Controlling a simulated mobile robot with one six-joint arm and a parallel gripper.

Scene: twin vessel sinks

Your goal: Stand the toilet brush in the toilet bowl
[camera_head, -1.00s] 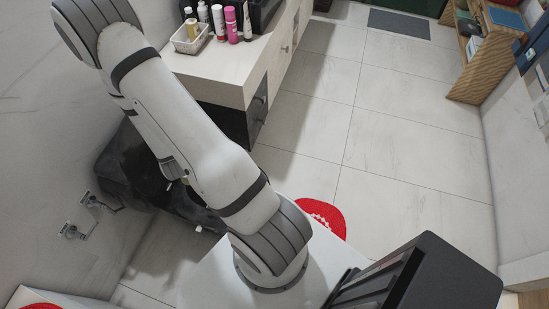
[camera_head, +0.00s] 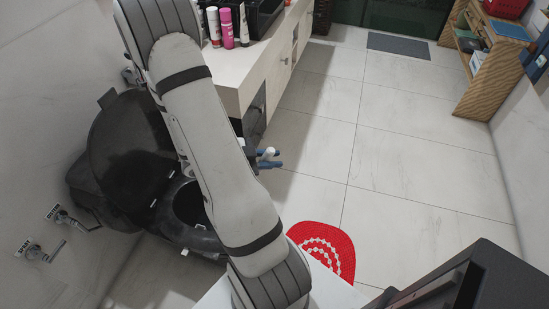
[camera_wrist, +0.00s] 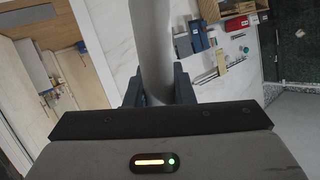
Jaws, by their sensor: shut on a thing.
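The black toilet stands at the left in the head view, with its lid (camera_head: 125,145) raised. Its dark bowl (camera_head: 205,241) opens just left of my arm, which covers part of it. My gripper (camera_head: 268,159), with blue fingers, shows to the right of my arm, right of the bowl and apart from it. In the wrist view my gripper (camera_wrist: 158,88) is shut on a pale, smooth shaft, the toilet brush (camera_wrist: 153,40). A small white bit of the brush (camera_head: 268,152) shows between the fingers in the head view. The brush head is not visible.
A white vanity counter (camera_head: 262,58) with bottles stands behind my arm. Wall valves (camera_head: 60,215) stick out at the left. A red mat (camera_head: 325,248) lies on the floor in front. A wicker shelf (camera_head: 475,75) stands at the far right. The tiled floor between is clear.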

